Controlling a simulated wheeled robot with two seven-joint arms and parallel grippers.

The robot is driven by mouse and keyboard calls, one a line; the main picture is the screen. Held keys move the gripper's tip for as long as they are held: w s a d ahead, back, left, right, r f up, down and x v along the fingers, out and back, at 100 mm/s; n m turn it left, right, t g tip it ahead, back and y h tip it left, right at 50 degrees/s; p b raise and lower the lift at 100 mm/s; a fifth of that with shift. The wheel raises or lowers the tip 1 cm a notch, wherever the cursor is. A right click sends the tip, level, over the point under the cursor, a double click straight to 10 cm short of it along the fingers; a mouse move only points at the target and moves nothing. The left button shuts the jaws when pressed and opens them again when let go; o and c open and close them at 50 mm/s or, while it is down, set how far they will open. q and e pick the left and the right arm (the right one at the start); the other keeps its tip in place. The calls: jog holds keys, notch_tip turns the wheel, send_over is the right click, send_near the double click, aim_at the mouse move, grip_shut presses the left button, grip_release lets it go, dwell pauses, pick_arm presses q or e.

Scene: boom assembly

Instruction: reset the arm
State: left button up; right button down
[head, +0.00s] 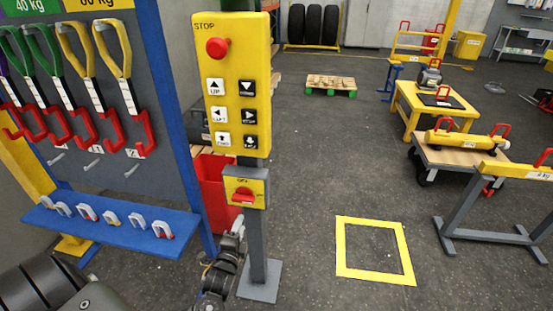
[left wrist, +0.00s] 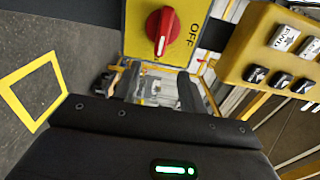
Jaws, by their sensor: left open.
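My left gripper (head: 234,236) is just below the small yellow switch box (head: 260,190) in the head view. In the left wrist view the gripper's (left wrist: 157,88) two dark fingers stand apart with nothing between them. The switch box has a red rotary knob (head: 243,196) and also shows in the left wrist view (left wrist: 185,50), with its knob (left wrist: 160,25) beyond the fingertips and the word OFF beside it. Above it is a yellow control box (head: 237,60) with a red STOP button (head: 218,47) and several arrow buttons. My right gripper is not in view.
The boxes sit on a grey post (head: 258,245) with a floor plate. A blue-framed rack with slings, hooks and shackles (head: 110,218) stands left. A red bin (head: 218,180) is behind the post. A yellow floor square (head: 340,248) lies right, with open floor around it.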

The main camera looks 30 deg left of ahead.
pick_arm(q)
jog(key=s+d+f+n+g+h, duration=0.1)
jog(key=s+f+n+g, duration=0.25)
jog(key=f, duration=0.65)
jog(key=s+d+f+n+g+h, duration=0.15)
jog(key=s+f, duration=0.35)
jog(key=f, duration=0.5)
jog(key=s+f+n+g+h, duration=0.1)
jog(key=s+f+n+g, duration=0.3)
jog(key=f, duration=0.6)
jog(key=s+d+f+n+g, duration=0.1)
jog(key=s+d+f+g, duration=0.1)
jog(key=s, duration=0.8)
jog(key=s+d+f+n+g+h, duration=0.1)
jog(key=s+d+f+g, duration=0.1)
jog(key=s+d+f, duration=0.2)
jog(key=s+d+f+n+g+h, duration=0.1)
jog(key=s+d+f+g, duration=0.2)
jog(key=s+f, duration=0.5)
jog(key=s, duration=0.8)
jog(key=shift+s+d, duration=0.2)
jog(key=shift+s, duration=0.1)
